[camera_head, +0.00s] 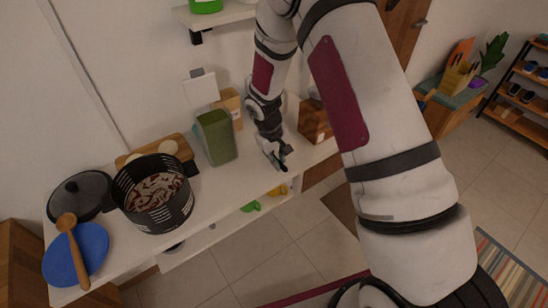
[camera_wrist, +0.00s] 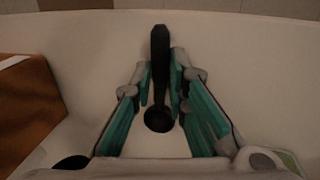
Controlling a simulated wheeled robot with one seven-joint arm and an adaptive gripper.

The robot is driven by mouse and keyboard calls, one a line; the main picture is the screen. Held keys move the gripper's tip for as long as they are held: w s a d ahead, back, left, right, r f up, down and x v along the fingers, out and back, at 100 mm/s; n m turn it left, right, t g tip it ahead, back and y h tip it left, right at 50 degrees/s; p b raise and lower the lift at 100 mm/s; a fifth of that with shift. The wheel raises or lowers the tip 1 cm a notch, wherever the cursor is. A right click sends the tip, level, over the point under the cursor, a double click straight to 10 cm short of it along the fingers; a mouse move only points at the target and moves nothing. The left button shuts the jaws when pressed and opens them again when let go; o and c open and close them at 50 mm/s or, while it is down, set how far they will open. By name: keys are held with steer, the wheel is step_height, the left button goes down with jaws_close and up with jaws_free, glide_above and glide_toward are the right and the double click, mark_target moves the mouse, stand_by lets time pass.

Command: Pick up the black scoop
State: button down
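The black scoop (camera_wrist: 160,50) lies on the white surface in the wrist view, its long handle pointing to the far edge and its round bowl (camera_wrist: 158,120) nearer my wrist. My gripper (camera_wrist: 160,82) has its teal-padded fingers on both sides of the handle. Narrow gaps seem to show between pads and handle, so it looks open around the scoop. In the head view my gripper (camera_head: 281,163) is low over the front edge of the white shelf (camera_head: 232,180). The scoop is hard to make out there against the dark fingers.
A green container (camera_head: 216,138) stands left of my gripper and a brown wooden box (camera_head: 314,120) right of it. A black pot (camera_head: 155,212), blue plate (camera_head: 92,243) and wooden spoon (camera_head: 67,222) are farther left. Green (camera_head: 251,207) and yellow (camera_head: 278,190) cups sit below.

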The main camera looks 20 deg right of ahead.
steer(key=shift+r, duration=0.1)
stand_by(0.3)
steer(key=shift+r, duration=0.85)
steer(key=shift+s+r+b, duration=0.3)
steer(key=shift+r+b, duration=0.1)
steer(key=shift+r, duration=0.5)
steer(key=s+a+r, duration=0.1)
steer(key=s+a, duration=0.2)
steer(key=s, duration=1.2)
steer(key=w+d+r+m, duration=0.1)
steer(key=w, duration=0.4)
steer(key=w+d+r+m, duration=0.1)
steer(key=w, duration=0.4)
steer(key=w+d+r+m, duration=0.1)
steer(key=w, duration=0.4)
steer(key=shift+w+d+r+m+g, duration=0.2)
steer(key=shift+w+r+m+g, duration=0.1)
steer(key=shift+r, duration=0.1)
step_height(320, 180, up, 16)
steer(key=p, duration=0.3)
steer(key=shift+r, duration=0.25)
